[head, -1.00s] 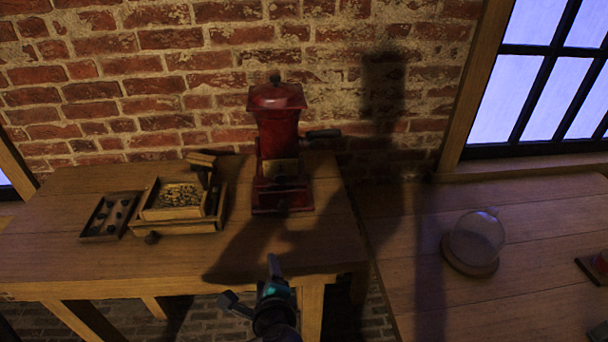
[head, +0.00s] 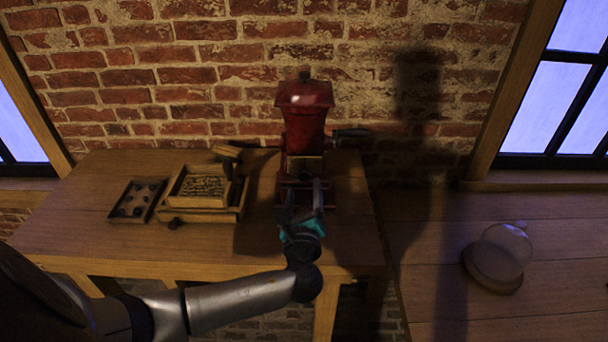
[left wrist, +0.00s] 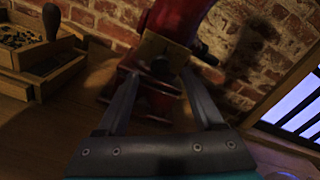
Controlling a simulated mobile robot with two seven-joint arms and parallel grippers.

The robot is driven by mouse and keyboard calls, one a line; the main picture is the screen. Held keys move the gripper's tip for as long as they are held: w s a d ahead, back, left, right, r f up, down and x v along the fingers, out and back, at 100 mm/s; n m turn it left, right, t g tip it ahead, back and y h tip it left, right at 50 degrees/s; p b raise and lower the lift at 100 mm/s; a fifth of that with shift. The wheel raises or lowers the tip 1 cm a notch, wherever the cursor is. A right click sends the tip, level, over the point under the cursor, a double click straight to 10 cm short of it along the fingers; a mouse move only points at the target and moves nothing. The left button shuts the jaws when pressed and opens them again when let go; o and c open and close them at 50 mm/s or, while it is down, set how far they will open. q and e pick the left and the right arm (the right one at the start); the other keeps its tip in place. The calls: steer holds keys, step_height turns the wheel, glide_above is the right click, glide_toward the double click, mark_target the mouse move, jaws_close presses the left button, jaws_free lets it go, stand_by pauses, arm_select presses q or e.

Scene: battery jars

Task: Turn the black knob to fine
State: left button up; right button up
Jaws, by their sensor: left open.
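A red grinder (head: 304,110) stands at the back of the wooden table, with a brass-coloured plate (head: 306,165) on its front. In the left wrist view a small round black knob (left wrist: 162,69) shows on the grinder's front by the plate, dim and partly blurred. Its setting cannot be read. My left gripper (head: 304,192) is in front of the grinder, fingers pointing at it. In the left wrist view its open fingers (left wrist: 162,78) reach to either side of the knob; I cannot tell whether they touch it. My right gripper is not in view.
The grinder's dark crank handle (head: 350,133) sticks out right. Left of it are a wooden box with grains (head: 228,212) and a small compartment tray (head: 136,201). A glass dome (head: 505,247) stands on the right table. The brick wall is close behind.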

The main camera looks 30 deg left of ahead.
mark_target(304, 176)
arm_select(q)
steer(key=x, duration=0.6)
steer(key=shift+w+a, duration=0.15)
steer(key=shift+w, duration=0.05)
steer(key=shift+c, duration=0.4)
jaws_close()
